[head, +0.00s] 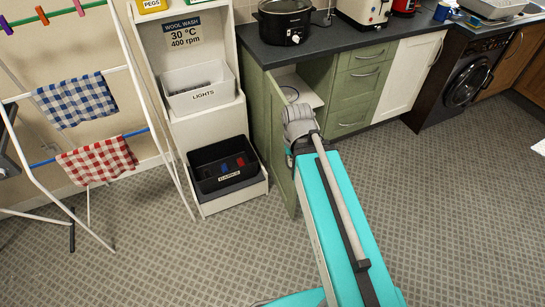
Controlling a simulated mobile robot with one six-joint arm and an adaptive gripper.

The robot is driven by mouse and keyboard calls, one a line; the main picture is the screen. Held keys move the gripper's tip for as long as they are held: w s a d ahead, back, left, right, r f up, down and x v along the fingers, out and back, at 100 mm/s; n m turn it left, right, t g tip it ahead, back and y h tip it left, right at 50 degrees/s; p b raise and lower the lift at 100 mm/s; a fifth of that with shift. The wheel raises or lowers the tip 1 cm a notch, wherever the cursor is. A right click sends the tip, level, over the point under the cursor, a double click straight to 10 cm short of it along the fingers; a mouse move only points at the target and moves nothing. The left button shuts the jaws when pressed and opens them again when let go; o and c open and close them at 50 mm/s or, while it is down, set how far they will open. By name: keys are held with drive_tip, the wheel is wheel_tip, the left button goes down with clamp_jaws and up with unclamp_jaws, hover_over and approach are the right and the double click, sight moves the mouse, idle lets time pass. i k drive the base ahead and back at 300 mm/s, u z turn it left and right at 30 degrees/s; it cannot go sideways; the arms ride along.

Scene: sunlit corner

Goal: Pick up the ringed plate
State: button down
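Much of that interior is hidden by the worktop, the door and my arm. My arm reaches to the cabinet's opening and ends, as far as I can see, in grey joints there. I cannot make out my gripper's fingers or anything held.
Green drawers (361,82) and a white cupboard door (409,78) adjoin the opening. Left are a shelf unit with a lights bin (201,97) and a black bin (223,172), and a drying rack (128,68). A dark washing machine (465,83) stands right.

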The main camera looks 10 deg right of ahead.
sight(292, 94)
drive_tip(key=z, duration=0.05)
drive_tip(key=i, duration=1.05)
drive_tip(key=z, duration=2.2)
